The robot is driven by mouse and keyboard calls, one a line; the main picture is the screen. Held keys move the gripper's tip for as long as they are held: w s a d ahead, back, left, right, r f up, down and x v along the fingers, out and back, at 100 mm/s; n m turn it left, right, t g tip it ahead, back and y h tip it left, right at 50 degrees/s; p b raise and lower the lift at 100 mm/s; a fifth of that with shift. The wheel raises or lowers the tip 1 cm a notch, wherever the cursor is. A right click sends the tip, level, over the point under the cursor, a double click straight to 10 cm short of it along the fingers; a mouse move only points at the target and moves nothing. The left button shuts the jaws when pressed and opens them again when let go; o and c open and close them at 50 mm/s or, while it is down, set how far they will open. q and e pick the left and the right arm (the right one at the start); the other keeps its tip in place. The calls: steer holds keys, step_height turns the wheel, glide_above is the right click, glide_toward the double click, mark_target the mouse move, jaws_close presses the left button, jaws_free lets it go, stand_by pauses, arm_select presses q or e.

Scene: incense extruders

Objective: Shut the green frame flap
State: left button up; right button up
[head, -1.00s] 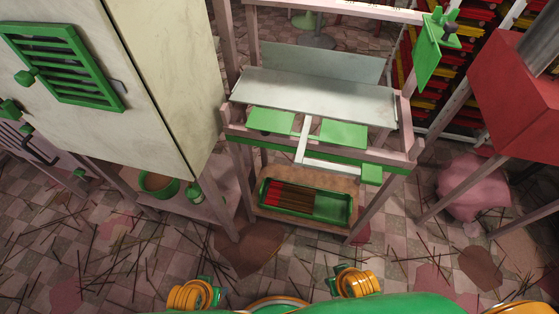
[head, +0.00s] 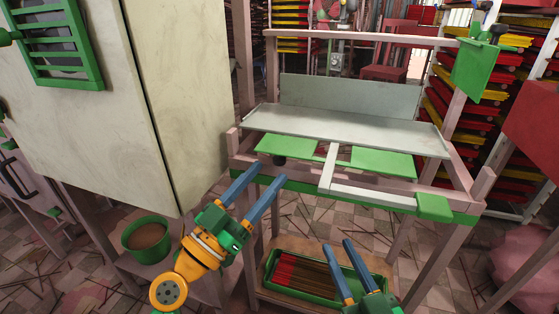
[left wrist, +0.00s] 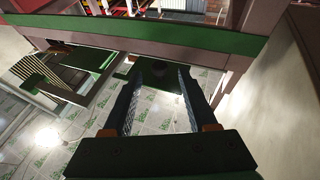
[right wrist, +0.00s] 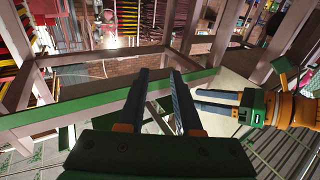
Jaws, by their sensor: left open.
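The wooden frame (head: 300,188) stands ahead of me with a green front rail and a pale metal sheet (head: 345,128). Two green panels, left (head: 287,147) and right (head: 383,163), lie flat below the sheet's front edge. A pale T-shaped bar (head: 375,196) with a green end block (head: 433,207) reaches across the front. Another green plate (head: 473,70) hangs upright on the right post. I cannot tell which is the flap. My left gripper (head: 268,176) is open and empty near the frame's front left corner. My right gripper (head: 340,243) is open and empty, lower, before the frame.
A green tray (head: 305,296) of red and brown sticks sits on the frame's lower shelf. A cream cabinet (head: 150,90) stands close on the left, with a green pot (head: 133,247) below. Racks of red and yellow bundles (head: 510,75) stand behind right.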

mark_target(279, 161)
arm_select(q)
steer(key=x, duration=0.5)
steer(key=shift+d+f, duration=0.1)
jaws_close()
arm_select(e)
steer(key=f+g, duration=0.1)
steer(key=f, duration=0.2)
steer(key=f+g+h, duration=0.1)
steer(key=shift+s+d+f+g, duration=0.15)
steer(key=shift+d+f+g, duration=0.1)
steer(key=shift+d+g, duration=0.1)
